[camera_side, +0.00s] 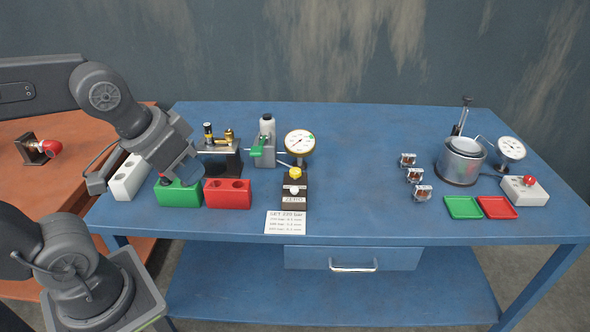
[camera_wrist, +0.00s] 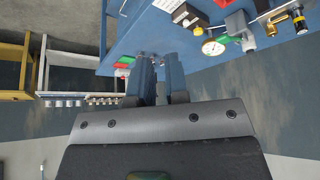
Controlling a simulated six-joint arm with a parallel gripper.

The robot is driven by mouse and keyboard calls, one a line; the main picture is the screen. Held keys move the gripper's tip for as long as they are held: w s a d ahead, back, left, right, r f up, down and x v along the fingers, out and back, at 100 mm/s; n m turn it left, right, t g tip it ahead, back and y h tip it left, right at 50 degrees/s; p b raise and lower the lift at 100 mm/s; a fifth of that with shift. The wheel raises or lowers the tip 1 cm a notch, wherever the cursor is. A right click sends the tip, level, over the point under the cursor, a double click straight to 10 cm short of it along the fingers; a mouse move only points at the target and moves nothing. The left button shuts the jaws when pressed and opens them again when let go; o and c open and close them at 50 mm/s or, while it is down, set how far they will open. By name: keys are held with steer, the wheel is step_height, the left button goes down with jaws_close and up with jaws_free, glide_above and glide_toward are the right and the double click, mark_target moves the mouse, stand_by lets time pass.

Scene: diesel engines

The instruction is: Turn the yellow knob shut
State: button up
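The yellow knob (camera_side: 295,173) sits on top of a dark valve block marked ZERO (camera_side: 294,202), below a round dial gauge (camera_side: 300,143). It also shows small in the wrist view (camera_wrist: 197,31), up and right of my fingers. A white knob (camera_side: 294,189) is on the front of the block. My gripper (camera_wrist: 160,60) shows two blue fingers with a narrow empty gap between them. In the side view my arm's end is at the table's left, over the green block, well left of the yellow knob; the fingers are not clear there.
A green block (camera_side: 178,194) and a red block (camera_side: 228,194) stand left of the valve. A grey pump with a green lever (camera_side: 265,143) is behind. A printed card (camera_side: 286,222) lies in front. The table middle, right of the gauge, is clear.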

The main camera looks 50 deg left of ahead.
steer(key=o, duration=0.5)
steer(key=w+r+n, duration=0.1)
steer(key=w, duration=0.1)
steer(key=w+a+r+n, duration=0.1)
steer(key=w, duration=0.2)
steer(key=w+r+n+g, duration=0.1)
steer(key=w, duration=0.1)
steer(key=shift+w+a, duration=0.15)
steer(key=shift+w, duration=0.1)
steer(key=shift+c, duration=0.2)
steer(key=o, duration=0.4)
steer(key=w+n, duration=0.1)
steer(key=w, duration=0.2)
steer(key=w+a+n+g, duration=0.1)
steer(key=w, duration=0.2)
steer(key=w+a+n, duration=0.1)
steer(key=w+n, duration=0.1)
steer(key=w, duration=0.1)
steer(key=shift+w+a+g, duration=0.25)
steer(key=shift+w+g, duration=0.05)
steer(key=n+g, duration=0.3)
steer(key=n, duration=0.6)
glide_above(295, 170)
step_height(295, 170, down, 13)
step_height(295, 170, down, 13)
steer(key=shift+f, duration=0.2)
steer(key=shift+c, duration=0.3)
steer(key=shift+m, duration=0.3)
steer(key=c, duration=0.9)
